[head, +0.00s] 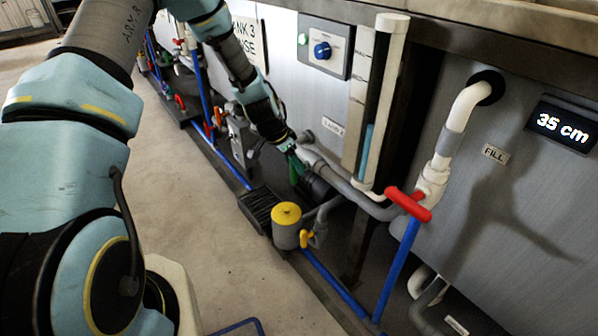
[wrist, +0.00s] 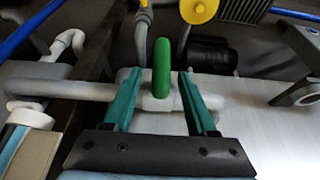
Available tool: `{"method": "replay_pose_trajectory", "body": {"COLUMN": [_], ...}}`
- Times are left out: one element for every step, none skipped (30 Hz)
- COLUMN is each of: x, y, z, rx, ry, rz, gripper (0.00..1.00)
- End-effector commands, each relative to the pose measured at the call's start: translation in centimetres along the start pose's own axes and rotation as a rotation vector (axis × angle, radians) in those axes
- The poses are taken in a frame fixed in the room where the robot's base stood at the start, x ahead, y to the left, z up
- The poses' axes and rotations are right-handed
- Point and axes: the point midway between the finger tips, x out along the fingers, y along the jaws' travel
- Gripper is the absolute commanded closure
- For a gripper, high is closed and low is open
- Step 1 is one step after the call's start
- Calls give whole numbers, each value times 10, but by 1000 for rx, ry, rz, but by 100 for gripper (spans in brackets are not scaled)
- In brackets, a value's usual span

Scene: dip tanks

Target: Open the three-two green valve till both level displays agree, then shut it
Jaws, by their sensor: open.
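The green valve handle (wrist: 162,68) stands crosswise to its pale pipe (wrist: 75,89) in the wrist view. My gripper (wrist: 158,75) is open, with one teal finger on each side of the handle and a gap on both sides. In the head view my gripper (head: 290,150) is at the pipe low on the tank wall, and the green handle (head: 294,170) shows partly behind it. One level display (head: 562,125) reads 35 cm at the right. I see no second level display.
A red valve handle (head: 409,203) sits on the pipe at the right. A yellow-capped pot (head: 286,215) with a small yellow handle (head: 305,239) stands close below my gripper. A panel with a blue knob (head: 322,50) is above.

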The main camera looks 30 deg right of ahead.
Motion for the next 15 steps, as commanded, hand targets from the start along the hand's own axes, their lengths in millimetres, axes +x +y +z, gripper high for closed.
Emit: {"method": "replay_pose_trajectory", "body": {"x": [10,15,21,24,28,32,34,37,39,40,42,42,43,43,43], "y": [1,1,1,0,0,0,0,0,0,0,0,0,0,0,0], "z": [0,0,1,0,0,1,1,0,0,0,0,0,0,0,0], "rx": [0,-1,-2,-2,-2,-1,-1,-1,-1,-1,-1,-2,-2,-2,-2], "ry": [-1,-2,-2,-1,-1,-2,-1,-1,-1,-1,-1,-1,-1,-1,-1], "rz": [2,2,2,1,1,1,0,0,0,-1,-1,-1,-1,-1,-1], "gripper": [43,43,43,43,43,43,43,43,43,43,43,43,43,43,43]}}
